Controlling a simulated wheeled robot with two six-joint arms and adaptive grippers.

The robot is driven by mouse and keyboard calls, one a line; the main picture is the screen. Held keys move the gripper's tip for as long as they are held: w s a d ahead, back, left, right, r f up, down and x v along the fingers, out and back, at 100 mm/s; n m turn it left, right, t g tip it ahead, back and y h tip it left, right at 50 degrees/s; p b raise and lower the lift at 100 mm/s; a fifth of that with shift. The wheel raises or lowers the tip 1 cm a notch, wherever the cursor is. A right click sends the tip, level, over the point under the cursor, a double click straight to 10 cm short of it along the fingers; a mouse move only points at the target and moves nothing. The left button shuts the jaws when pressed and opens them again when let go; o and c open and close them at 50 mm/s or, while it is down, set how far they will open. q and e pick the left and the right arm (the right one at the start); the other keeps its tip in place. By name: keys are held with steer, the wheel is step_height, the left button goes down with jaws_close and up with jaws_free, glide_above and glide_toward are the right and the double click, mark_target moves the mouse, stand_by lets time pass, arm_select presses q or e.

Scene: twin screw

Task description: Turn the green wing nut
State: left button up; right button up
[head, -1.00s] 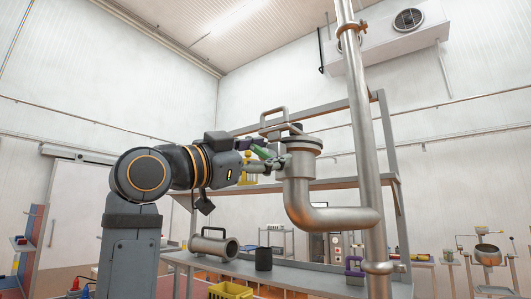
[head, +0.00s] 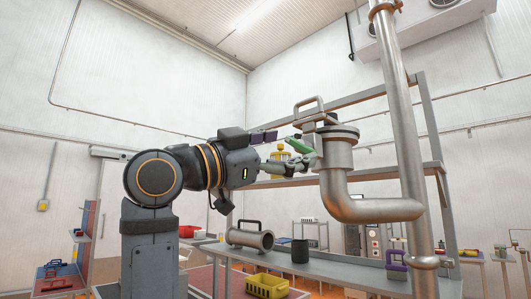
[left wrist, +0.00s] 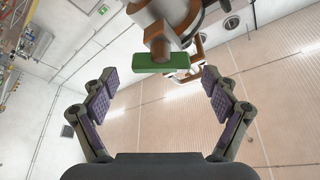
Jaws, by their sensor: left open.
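The green wing nut (head: 297,145) sits on the left side of the capped top of the metal elbow pipe (head: 345,208). In the left wrist view it is a green bar (left wrist: 162,62) on a brownish stem, just above the middle. My left gripper (head: 285,149) comes in from the left, close to the nut. In the wrist view its two purple-padded fingers (left wrist: 160,82) are spread wide. The nut lies between their directions but beyond the tips, and I see no contact. My right gripper is not in view.
A grey bench (head: 340,270) below holds a metal cylinder (head: 250,237), a dark cup (head: 300,250) and a purple-handled item (head: 396,264). A yellow crate (head: 267,286) is in front.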

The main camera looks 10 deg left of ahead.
arm_select(q)
steer(key=v, duration=0.8)
steer(key=shift+a, duration=0.15)
